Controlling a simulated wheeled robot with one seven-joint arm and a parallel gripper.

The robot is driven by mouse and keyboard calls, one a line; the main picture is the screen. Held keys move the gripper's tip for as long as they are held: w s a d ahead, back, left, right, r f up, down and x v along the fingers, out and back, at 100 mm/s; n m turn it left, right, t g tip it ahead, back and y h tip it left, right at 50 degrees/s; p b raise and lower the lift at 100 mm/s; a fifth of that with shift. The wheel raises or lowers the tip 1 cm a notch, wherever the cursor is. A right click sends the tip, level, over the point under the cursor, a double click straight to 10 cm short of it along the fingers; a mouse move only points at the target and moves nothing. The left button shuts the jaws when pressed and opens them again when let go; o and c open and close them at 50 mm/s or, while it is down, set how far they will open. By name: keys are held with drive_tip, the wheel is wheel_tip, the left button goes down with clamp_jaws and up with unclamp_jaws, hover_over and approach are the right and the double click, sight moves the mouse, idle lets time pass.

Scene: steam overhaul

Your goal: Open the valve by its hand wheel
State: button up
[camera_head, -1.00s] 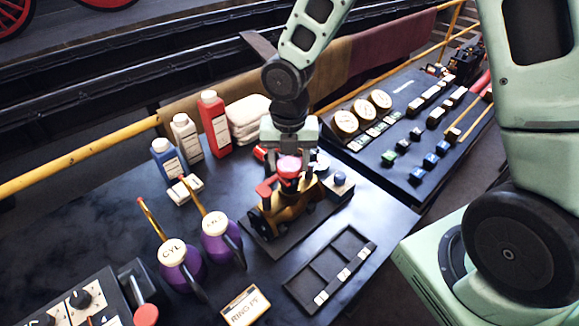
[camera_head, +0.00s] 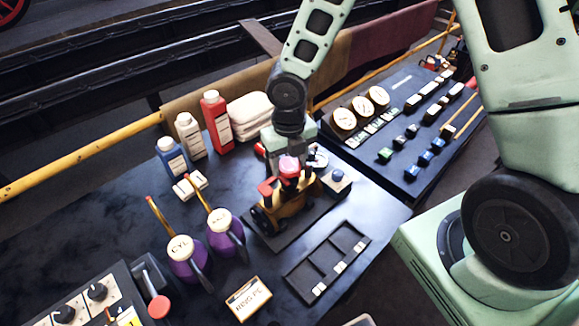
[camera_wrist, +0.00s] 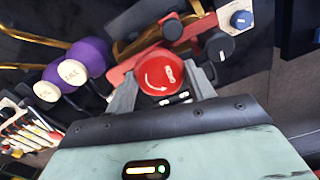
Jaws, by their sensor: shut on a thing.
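The brass valve (camera_head: 292,204) sits on a dark base plate on the bench. Its red hand wheel (camera_head: 289,165) is at the top, and the wheel's face with a white curved arrow shows in the wrist view (camera_wrist: 160,74). My gripper (camera_head: 289,158) comes down from above and is shut on the hand wheel. In the wrist view its grey fingers (camera_wrist: 161,88) stand on either side of the red wheel. A red lever (camera_head: 267,187) and a dark knob (camera_wrist: 219,46) are close beside the wheel. The far side of the valve is hidden by my gripper.
Purple oil cans (camera_head: 225,236) stand left of the valve. Blue, white and red bottles (camera_head: 216,122) and folded cloths (camera_head: 250,115) are behind. A gauge panel (camera_head: 410,125) is at the right.

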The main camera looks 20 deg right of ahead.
drive_tip(key=shift+r, duration=0.1)
drive_tip(key=shift+r+n+p, duration=0.1)
drive_tip(key=shift+n+p, duration=0.6)
drive_tip(key=shift+p, duration=0.15)
drive_tip(key=shift+n+p, duration=0.95)
drive_tip(key=shift+n, duration=0.15)
drive_tip(key=shift+f+n+p, duration=0.2)
drive_tip(key=shift+n+p, duration=0.45)
drive_tip(key=shift+n, duration=0.35)
drive_tip(key=o, duration=1.1)
drive_tip(key=shift+c, duration=1.1)
